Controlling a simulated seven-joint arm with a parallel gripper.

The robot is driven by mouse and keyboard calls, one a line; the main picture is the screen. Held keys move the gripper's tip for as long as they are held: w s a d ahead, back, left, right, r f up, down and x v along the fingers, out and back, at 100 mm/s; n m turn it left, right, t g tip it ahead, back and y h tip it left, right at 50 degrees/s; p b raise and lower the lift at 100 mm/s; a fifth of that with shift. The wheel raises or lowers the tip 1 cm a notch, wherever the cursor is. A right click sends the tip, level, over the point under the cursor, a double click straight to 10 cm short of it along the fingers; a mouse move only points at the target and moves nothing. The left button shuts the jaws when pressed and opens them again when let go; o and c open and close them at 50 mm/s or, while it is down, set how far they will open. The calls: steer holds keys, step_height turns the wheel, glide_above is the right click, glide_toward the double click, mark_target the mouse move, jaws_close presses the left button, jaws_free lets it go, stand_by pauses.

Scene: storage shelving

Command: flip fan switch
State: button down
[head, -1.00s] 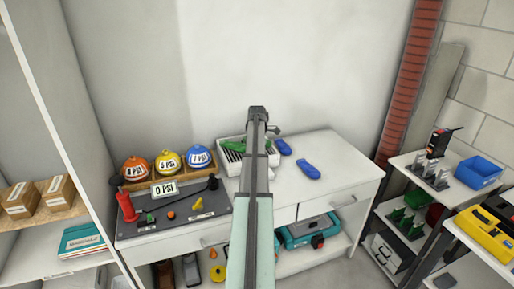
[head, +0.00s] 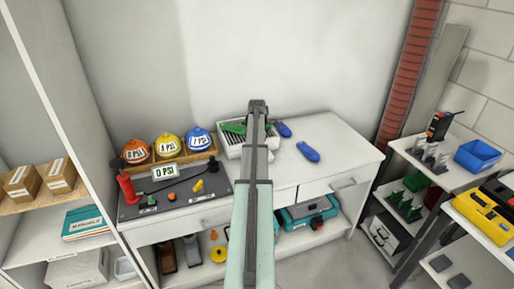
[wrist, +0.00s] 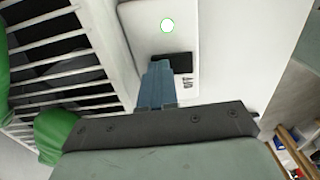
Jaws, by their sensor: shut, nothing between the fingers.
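The fan is a white box with a slatted grille (head: 231,143) on the white cabinet top in the head view. In the wrist view its grille (wrist: 60,42) fills the left. Beside the grille is a pale panel with a round white light ringed in green and a dark switch (wrist: 172,57). An OFF marking shows to the right of my fingers. My gripper (wrist: 158,68) is shut and empty, its blue-grey fingertips at the switch's near edge; I cannot tell whether they touch. The fingers hide part of the switch. In the head view my arm hides the gripper.
Green items (wrist: 55,130) lie by the grille, close to my gripper's left side. Two blue items (head: 307,152) lie on the cabinet top (head: 335,148), which is otherwise clear at right.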

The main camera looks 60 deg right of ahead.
steer(key=shift+s+a, duration=0.15)
steer(key=shift+s+a+r, duration=0.25)
steer(key=shift+s+a, duration=0.15)
steer(key=shift+s, duration=0.05)
stand_by(0.5)
step_height(320, 180, up, 14)
stand_by(0.5)
steer(key=shift+w+d+f, duration=0.1)
steer(key=shift+w+d, duration=0.35)
steer(key=shift+w, duration=0.15)
